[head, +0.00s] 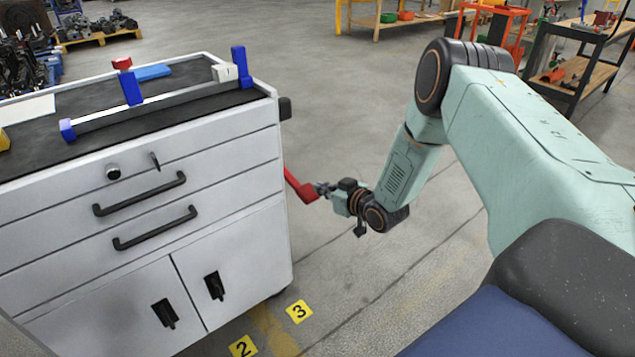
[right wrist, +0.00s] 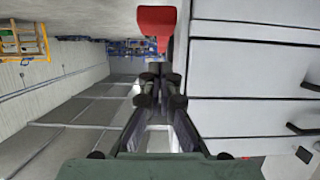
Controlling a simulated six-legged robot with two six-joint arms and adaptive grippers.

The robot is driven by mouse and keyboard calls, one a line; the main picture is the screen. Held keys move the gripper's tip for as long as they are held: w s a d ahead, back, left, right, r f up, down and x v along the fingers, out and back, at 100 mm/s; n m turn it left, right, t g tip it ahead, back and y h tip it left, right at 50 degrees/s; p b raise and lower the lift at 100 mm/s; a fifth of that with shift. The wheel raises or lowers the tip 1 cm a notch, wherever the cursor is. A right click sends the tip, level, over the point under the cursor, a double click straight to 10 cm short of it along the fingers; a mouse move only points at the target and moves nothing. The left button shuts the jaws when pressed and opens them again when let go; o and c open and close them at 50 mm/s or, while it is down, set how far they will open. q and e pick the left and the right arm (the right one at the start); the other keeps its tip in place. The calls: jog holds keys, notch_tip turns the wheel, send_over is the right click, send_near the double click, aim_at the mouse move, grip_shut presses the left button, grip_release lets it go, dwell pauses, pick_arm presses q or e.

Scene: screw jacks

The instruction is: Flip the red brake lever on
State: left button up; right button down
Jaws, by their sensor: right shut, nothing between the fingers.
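The red brake lever (head: 299,186) sticks out from the right side of the grey tool cabinet (head: 222,151) in the head view. In the right wrist view the red lever (right wrist: 155,22) shows at top centre, just beyond the fingertips. My right gripper (head: 321,189) is at the lever's outer end, shut with nothing between its fingers. In the right wrist view the right gripper (right wrist: 158,92) has its fingertips close together, near the cabinet side (right wrist: 240,85). I cannot tell whether they touch the lever. My left gripper is not in view.
On the cabinet top lie a rail with blue end blocks (head: 131,89), a white block (head: 224,72) and a blue piece (head: 153,72). Yellow floor markers (head: 299,311) lie by the cabinet's front corner. The floor right of the cabinet is open; workbenches (head: 585,75) stand far back.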

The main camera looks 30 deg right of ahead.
jog(key=s+p, duration=0.2)
jog(key=s, duration=0.4)
jog(key=shift+s+d, duration=0.25)
jog(key=shift+d, duration=0.05)
jog(key=shift+s+r, duration=0.1)
jog(key=shift+r, duration=0.1)
